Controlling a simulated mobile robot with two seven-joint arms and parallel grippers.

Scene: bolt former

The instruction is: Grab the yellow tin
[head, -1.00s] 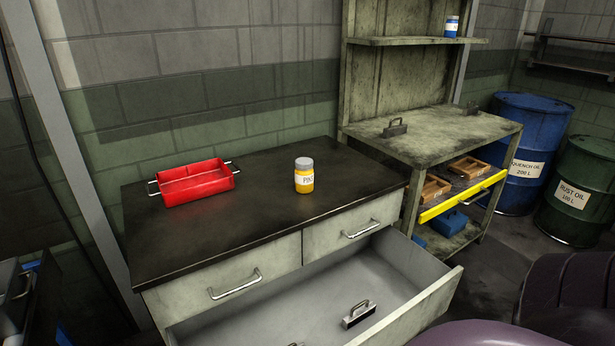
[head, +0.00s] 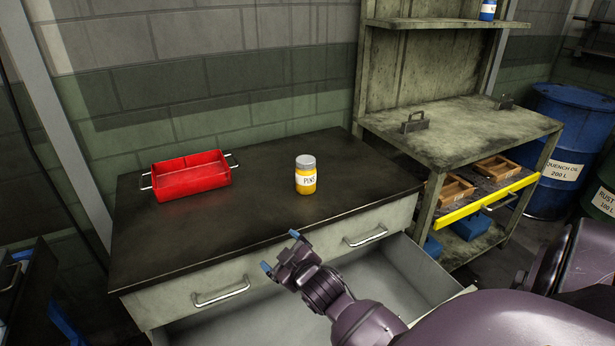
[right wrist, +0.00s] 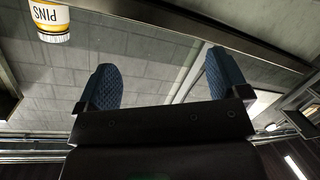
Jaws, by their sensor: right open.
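The yellow tin (head: 306,178) has a grey lid and a white label reading PINS. It stands upright on the dark top of the drawer cabinet, right of the red tray. My right gripper (head: 280,251) is in front of the cabinet top's front edge, nearer to me than the tin and apart from it. Its two blue-tipped fingers are open with nothing between them. In the right wrist view the tin (right wrist: 49,20) shows upside down at the top left, partly cut off, outside the open fingers (right wrist: 165,80). My left gripper is not in view.
The red tray (head: 190,178) with metal handles sits on the left of the cabinet top (head: 250,215). An open drawer (head: 395,280) juts out below, under my right arm. A workbench (head: 465,127) stands to the right. The cabinet top around the tin is clear.

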